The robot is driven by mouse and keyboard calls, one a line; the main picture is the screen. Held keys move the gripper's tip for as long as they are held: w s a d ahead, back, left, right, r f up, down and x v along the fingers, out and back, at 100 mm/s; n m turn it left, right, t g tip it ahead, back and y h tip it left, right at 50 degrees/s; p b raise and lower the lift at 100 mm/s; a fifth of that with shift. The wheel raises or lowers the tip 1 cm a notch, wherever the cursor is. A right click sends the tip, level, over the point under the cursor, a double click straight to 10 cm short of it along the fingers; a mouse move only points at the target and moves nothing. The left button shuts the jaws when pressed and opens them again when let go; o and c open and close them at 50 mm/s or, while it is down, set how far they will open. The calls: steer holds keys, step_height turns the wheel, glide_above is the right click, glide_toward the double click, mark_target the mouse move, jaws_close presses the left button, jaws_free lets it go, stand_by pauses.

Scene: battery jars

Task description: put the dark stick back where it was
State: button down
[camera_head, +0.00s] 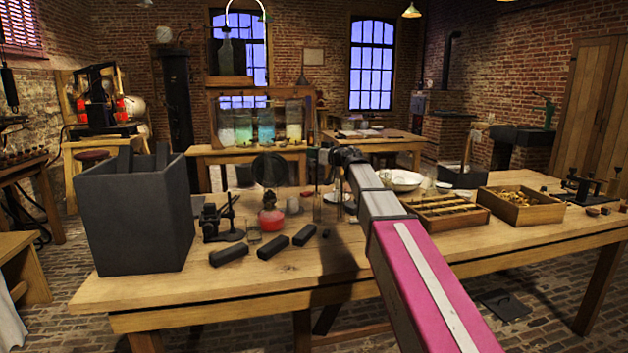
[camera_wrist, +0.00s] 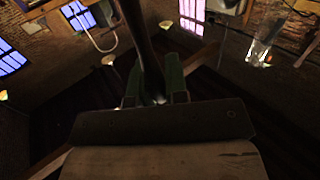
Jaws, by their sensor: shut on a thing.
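My gripper (camera_wrist: 152,78) is shut on a dark stick (camera_wrist: 138,28), which runs from between the fingers to the top edge of the wrist view. In the head view my gripper (camera_head: 347,156) is a small dark shape above the back of the wooden table, at the end of my arm. The stick cannot be made out clearly there. Three black blocks (camera_head: 273,246) lie on the table front. A large dark grey box (camera_head: 134,222) stands at the table's left, with dark slabs (camera_head: 162,156) showing above its rim. The stick's former place cannot be told.
A small black stand (camera_head: 222,222), a red-based lamp (camera_head: 270,215) and small glasses stand mid-table. Right of my arm are a white bowl (camera_head: 400,181), a slotted wooden tray (camera_head: 440,226) and a wooden box of small pieces (camera_head: 521,219). The front edge between blocks and arm is mostly clear.

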step_height(320, 180, down, 9)
steer(key=shift+f, duration=0.1)
stand_by(0.4)
steer(key=shift+f, duration=0.15)
steer(key=c, duration=1.1)
jaws_free()
steer(key=v, duration=1.2)
